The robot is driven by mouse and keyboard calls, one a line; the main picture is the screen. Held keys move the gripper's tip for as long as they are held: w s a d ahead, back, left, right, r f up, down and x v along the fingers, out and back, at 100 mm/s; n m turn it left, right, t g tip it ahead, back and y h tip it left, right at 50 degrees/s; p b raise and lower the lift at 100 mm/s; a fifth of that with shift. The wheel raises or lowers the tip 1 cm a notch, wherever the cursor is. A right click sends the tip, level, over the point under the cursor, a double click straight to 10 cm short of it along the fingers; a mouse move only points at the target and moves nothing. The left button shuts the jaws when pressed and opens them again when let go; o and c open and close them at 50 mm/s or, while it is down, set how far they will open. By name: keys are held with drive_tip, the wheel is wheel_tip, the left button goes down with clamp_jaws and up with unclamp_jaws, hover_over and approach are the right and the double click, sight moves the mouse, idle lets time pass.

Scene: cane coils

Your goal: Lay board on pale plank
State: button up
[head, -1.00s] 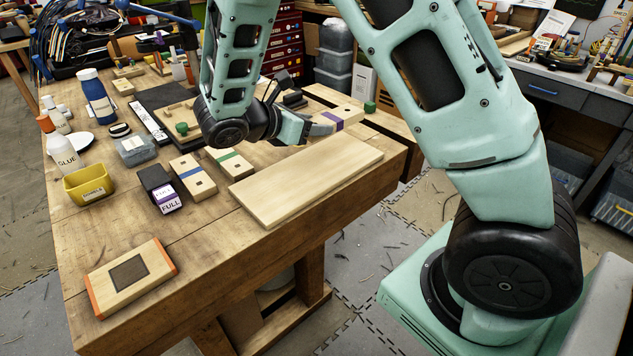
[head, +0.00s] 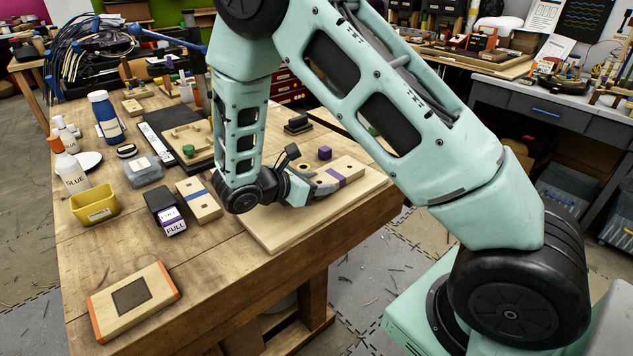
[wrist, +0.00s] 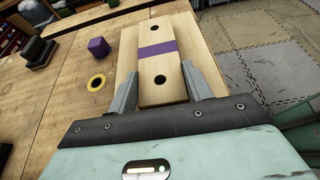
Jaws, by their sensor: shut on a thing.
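The pale board with a purple band and dark holes (head: 347,171) is in my gripper (head: 318,188), over the pale plank (head: 275,228). In the wrist view, the board (wrist: 161,62) lies between the two fingers of my gripper (wrist: 160,88), which is shut on its sides. The plank (wrist: 127,53) shows below the board along its edges, and the two run roughly the same way. I cannot tell whether the board touches the plank or hangs just above it. My wrist hides part of the plank in the head view.
A purple cube (wrist: 98,46) and a yellow ring (wrist: 96,82) lie on the bench left of the plank in the wrist view. A blue-banded block (head: 199,201), a black FULL block (head: 165,212) and an orange-ended block (head: 134,300) stand nearer.

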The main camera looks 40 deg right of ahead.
drive_tip(key=o, duration=1)
drive_tip(key=shift+a+r, duration=0.1)
drive_tip(key=shift+r, duration=0.05)
drive_tip(key=b+v, duration=0.1)
drive_tip(key=v, duration=0.9)
drive_tip(key=shift+a, duration=0.25)
drive_tip(key=shift+s+a+r+b, duration=0.15)
drive_tip(key=shift+a+r+b, duration=0.15)
drive_tip(key=shift+a, duration=0.25)
drive_tip(key=s+a+r+m+y, duration=0.1)
drive_tip(key=s+a+m+y, duration=0.4)
drive_tip(key=s, duration=0.6)
drive_tip(key=s+a+r+m+y, duration=0.2)
drive_tip(key=s+a+m+y, duration=0.3)
drive_tip(key=s+a+y, duration=0.3)
drive_tip(key=shift+s+a+r+m+y, duration=0.25)
drive_tip(key=shift+s+m+y, duration=0.2)
drive_tip(key=shift+s, duration=1.85)
